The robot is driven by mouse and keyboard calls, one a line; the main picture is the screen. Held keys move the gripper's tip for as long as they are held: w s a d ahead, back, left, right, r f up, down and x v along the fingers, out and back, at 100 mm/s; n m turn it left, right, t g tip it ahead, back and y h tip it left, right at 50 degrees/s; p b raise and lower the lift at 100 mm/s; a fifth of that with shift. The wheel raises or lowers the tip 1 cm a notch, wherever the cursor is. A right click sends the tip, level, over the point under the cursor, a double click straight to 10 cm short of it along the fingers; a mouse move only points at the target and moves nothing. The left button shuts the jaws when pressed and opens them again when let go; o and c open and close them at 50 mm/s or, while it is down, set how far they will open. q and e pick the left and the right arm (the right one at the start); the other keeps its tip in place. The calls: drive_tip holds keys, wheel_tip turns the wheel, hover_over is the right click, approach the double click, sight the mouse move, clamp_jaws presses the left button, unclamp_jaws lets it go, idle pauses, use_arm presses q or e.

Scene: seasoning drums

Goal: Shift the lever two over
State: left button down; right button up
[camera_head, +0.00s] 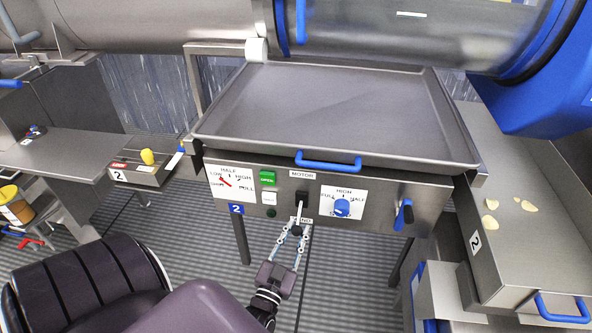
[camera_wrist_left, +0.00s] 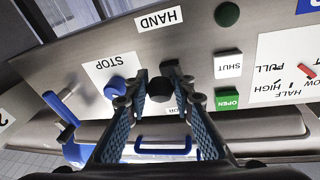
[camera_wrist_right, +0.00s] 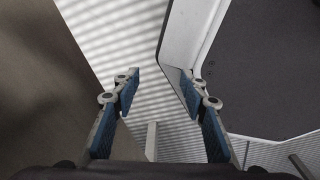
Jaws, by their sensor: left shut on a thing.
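The motor lever (camera_head: 300,212) comes out of a black slot plate on the steel panel (camera_head: 420,192), under the MOTOR label. It slants down toward a label below, which reads HAND in the left wrist view. My left gripper (camera_head: 292,234) is shut on its black knob, with the fingers on either side. The knob also shows between the fingers in the left wrist view (camera_wrist_left: 160,89). My right gripper (camera_wrist_right: 166,88) shows only in its own wrist view, open and empty.
A blue dial (camera_head: 342,208) sits right of the lever. A blue tray handle (camera_head: 328,163) juts out above. A blue-handled lever (camera_head: 404,215) is at the panel's right end.

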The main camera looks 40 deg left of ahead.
use_arm(q)
drive_tip(key=shift+w+d+f, duration=0.1)
drive_tip(key=shift+d+f, duration=0.05)
drive_tip(key=shift+d, duration=0.05)
idle(0.6)
drive_tip(key=c, duration=1.6)
unclamp_jaws()
drive_tip(key=shift+w, duration=0.2)
drive_tip(key=shift+s+a, duration=0.1)
drive_tip(key=shift+s, duration=0.2)
drive_tip(key=v, duration=1.1)
drive_tip(key=shift+s+d, duration=0.2)
drive_tip(key=shift+s, duration=0.05)
